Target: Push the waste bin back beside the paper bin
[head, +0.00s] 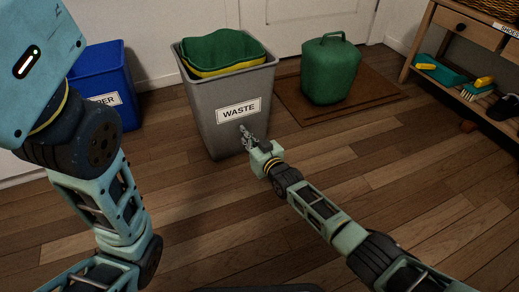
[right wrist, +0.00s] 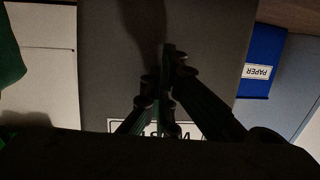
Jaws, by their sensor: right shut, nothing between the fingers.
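The grey waste bin (head: 215,112) stands upright on the wooden floor, with a "WASTE" label on its front and green and yellow cloth-like items in its top. The blue paper bin (head: 104,62) stands to its left against the wall, partly hidden behind my left arm. My right gripper (head: 245,131) is shut and empty at the front of the waste bin, just below the label; I cannot tell whether it touches. In the right wrist view, the shut fingers (right wrist: 167,75) lie in front of the bin's grey face (right wrist: 210,40), with the paper bin (right wrist: 262,60) at the right. My left gripper is out of frame.
A green lidded container (head: 330,72) stands on a brown doormat (head: 382,97) right of the waste bin, before a white door. A wooden shelf (head: 460,35) with brushes is at the far right. The floor in front is clear.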

